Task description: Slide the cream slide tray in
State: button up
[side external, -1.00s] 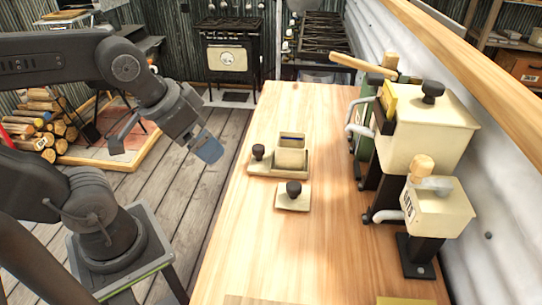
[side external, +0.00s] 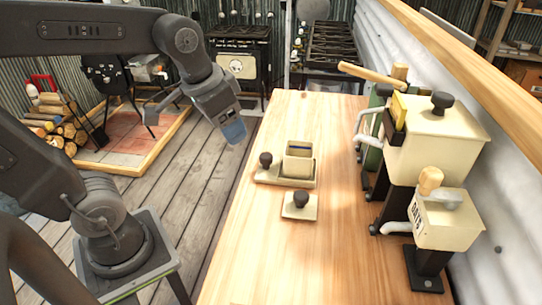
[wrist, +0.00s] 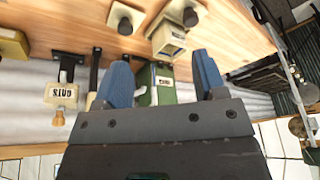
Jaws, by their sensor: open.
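The cream slide tray (side external: 267,178) appears to be the flat cream piece with a dark knob on the wooden table; a small open cream box (side external: 299,165) stands on it. A smaller flat cream piece with a dark knob (side external: 300,203) lies in front of it, apart. My gripper (side external: 232,132) is open and empty, left of the table edge and above the floor. In the wrist view its blue fingers (wrist: 160,65) are spread with nothing between them. The tray (wrist: 178,9) shows there upside down at the top, partly cut off.
A big cream dispenser (side external: 440,140) with a dark knob, a smaller cream one marked OATS (side external: 447,222) and a green one (side external: 374,140) stand along the right wall. The table's left front is clear. Firewood (side external: 50,125) and a stove lie beyond.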

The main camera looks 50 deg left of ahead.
jog(key=w+a, duration=0.1)
jog(key=w, duration=0.1)
jog(key=w+a+g, duration=0.1)
jog(key=w, duration=0.2)
jog(key=w+a+g, duration=0.1)
jog(key=w, duration=0.2)
jog(key=shift+w+a+f, duration=0.1)
jog(key=shift+a+f, duration=0.15)
jog(key=shift+f, duration=0.1)
jog(key=g, duration=0.2)
send_near(266, 155)
jog(key=shift+m, duration=0.4)
notch_tip(266, 155, down, 9)
jog(key=shift+a+f, duration=0.1)
jog(key=shift+f, duration=0.1)
grip_shut()
